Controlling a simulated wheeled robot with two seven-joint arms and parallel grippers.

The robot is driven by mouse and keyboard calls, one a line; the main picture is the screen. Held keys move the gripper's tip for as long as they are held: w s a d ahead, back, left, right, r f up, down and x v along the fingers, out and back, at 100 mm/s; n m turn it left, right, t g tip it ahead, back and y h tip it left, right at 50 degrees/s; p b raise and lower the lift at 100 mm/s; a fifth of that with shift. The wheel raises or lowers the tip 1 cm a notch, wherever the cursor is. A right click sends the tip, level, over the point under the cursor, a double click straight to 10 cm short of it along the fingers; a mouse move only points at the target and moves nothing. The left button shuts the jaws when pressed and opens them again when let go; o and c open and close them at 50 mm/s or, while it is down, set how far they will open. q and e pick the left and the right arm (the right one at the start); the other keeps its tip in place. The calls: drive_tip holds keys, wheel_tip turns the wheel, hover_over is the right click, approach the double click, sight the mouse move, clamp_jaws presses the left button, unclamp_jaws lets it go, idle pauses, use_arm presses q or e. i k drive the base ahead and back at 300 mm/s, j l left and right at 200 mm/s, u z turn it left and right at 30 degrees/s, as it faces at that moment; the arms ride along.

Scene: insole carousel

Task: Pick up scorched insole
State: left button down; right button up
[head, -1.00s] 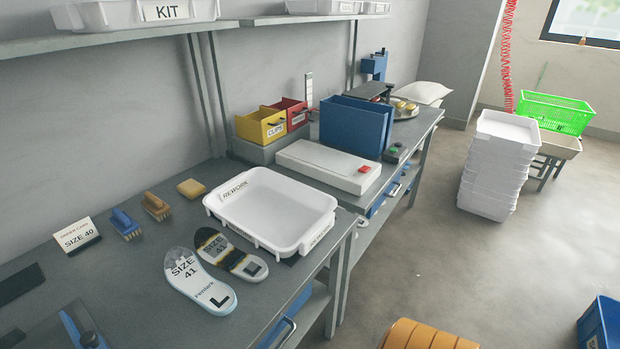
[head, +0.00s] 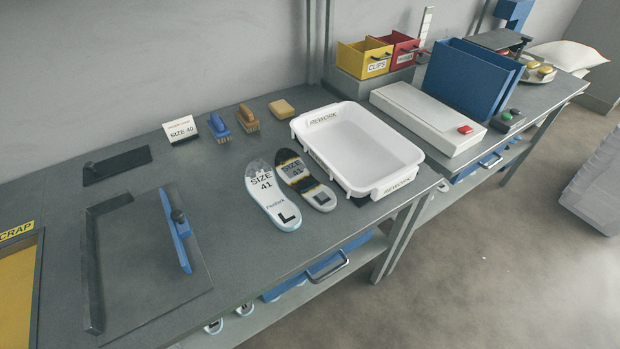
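The insole with black and yellowish-brown scorched-looking patches (head: 323,196) lies flat on the grey workbench, marked with a size label. A paler insole (head: 284,214) marked "SIZE 41" and "L" lies close on its left. The white REWORK tray (head: 397,159) stands just to its right and looks empty. Neither of my grippers is in the head view.
A blue-handled fixture (head: 178,240) on a dark plate and a yellow SCRAP bin (head: 18,285) are at the left. Two brushes (head: 218,128) (head: 248,119), a sponge (head: 281,108) and a SIZE 40 card (head: 181,131) stand behind. Bare bench lies left of the insoles.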

sight(289, 167)
drive_tip(key=k+j+z, duration=0.2)
drive_tip(key=z, duration=0.15)
drive_tip(key=k+j+z, duration=0.35)
drive_tip(key=i+l, duration=0.05)
drive_tip(key=i, duration=0.05)
